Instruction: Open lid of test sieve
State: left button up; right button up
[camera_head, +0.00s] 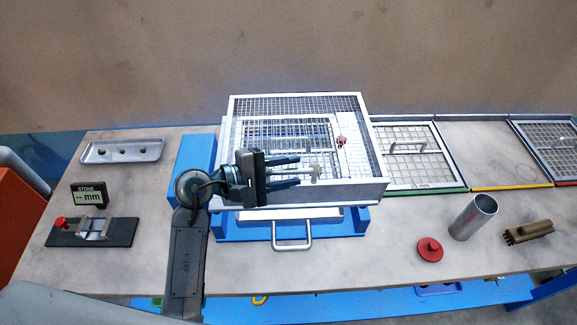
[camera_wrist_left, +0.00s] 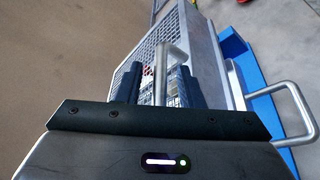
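The test sieve (camera_head: 380,183) is a white-framed wire-mesh box on a blue stand (camera_head: 192,160) in the middle of the table. A meshed panel with a white frame, apparently the lid (camera_head: 330,125), shows inside its rim. My left gripper (camera_head: 298,171) is over the sieve's front left part, its fingers pointing right. In the left wrist view the gripper (camera_wrist_left: 158,85) is open, with a pale metal handle (camera_wrist_left: 170,58) between its fingers. I cannot tell whether they touch it. A small red and white piece (camera_head: 341,141) shows in the sieve. My right gripper is not in view.
A metal loop handle (camera_head: 292,247) sticks out from the stand's front. Framed mesh screens (camera_head: 400,155) lie to the right. A tray (camera_head: 122,151) and a gauge (camera_head: 93,231) are left.

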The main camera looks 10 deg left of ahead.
pick_arm(q)
jog(key=shift+w+d, duration=0.1)
jog(key=shift+d, duration=0.05)
grip_shut()
jog(key=shift+r, duration=0.5)
jog(key=w+a+r+n+g+p, duration=0.1)
jog(key=w+r+n+p, duration=0.1)
jog(key=r, duration=0.6)
jog(key=w+r+n+g+p, duration=0.1)
jog(key=w+r+n+p, duration=0.1)
jog(key=w+r+p, duration=0.2)
jog(key=shift+w+a+r+g+y, duration=0.35)
jog(key=shift+w+r, duration=0.9)
jog(key=shift+r, duration=1.15)
